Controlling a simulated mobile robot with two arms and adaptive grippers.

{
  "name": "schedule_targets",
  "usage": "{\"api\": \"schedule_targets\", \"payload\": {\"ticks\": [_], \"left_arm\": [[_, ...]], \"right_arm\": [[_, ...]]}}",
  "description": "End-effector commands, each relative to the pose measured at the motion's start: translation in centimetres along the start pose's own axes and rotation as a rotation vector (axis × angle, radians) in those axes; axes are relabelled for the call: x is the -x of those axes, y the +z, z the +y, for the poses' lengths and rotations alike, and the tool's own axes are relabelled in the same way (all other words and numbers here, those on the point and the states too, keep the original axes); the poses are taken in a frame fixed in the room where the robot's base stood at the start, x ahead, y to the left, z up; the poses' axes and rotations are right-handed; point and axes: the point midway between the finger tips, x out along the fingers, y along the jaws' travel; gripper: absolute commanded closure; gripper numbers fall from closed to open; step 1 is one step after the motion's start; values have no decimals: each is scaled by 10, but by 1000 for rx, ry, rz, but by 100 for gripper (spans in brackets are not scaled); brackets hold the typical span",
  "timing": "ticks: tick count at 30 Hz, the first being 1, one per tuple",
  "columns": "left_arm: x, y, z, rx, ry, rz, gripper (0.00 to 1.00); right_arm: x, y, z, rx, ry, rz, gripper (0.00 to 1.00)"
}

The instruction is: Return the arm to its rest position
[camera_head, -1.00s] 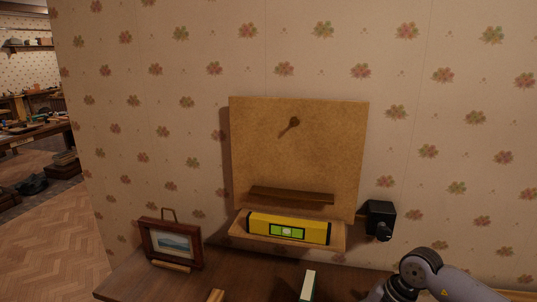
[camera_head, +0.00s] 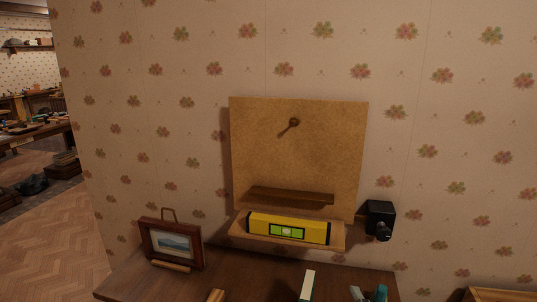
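No gripper or arm of mine shows clearly in the head view now. A yellow spirit level (camera_head: 288,229) with a green window lies on the small wooden ledge (camera_head: 240,238) of a tan board (camera_head: 330,145) on the wall. A peg (camera_head: 292,124) sticks out of the board's upper part, with nothing hanging on it. A small framed picture (camera_head: 172,244) with a loop on top stands on the dark table (camera_head: 225,274) at left.
A black box-like fixture (camera_head: 380,218) is on the wall right of the board. At the table's front edge are a pale upright object (camera_head: 307,285) and small bluish-grey objects (camera_head: 381,293), partly cut off. A wooden edge (camera_head: 500,295) shows at lower right. A cluttered room lies far left.

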Motion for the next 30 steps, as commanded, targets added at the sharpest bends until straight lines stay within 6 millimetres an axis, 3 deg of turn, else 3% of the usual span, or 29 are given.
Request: {"api": "schedule_targets", "payload": {"ticks": [1, 3, 7, 12, 19, 20, 30], "left_arm": [[0, -1, 0, 0, 0, 1, 60], [0, -1, 0, 0, 0, 1, 60], [0, -1, 0, 0, 0, 1, 60], [0, -1, 0, 0, 0, 1, 60], [0, 0, 0, 0, 0, 1, 60], [0, 0, 0, 0, 0, 0, 60], [0, 1, 0, 0, 0, -2, 60]], "right_arm": [[17, 22, -28, -161, -108, -102, 40], [43, 47, -64, -361, -244, -242, 40], [93, 71, -116, -625, -430, -455, 40], [152, 80, -158, -842, -597, -667, 40], [224, 79, -191, -1037, -769, -912, 40], [230, 79, -196, -1052, -784, -937, 40], [198, 104, -287, -1025, -807, -953, 40]]}}
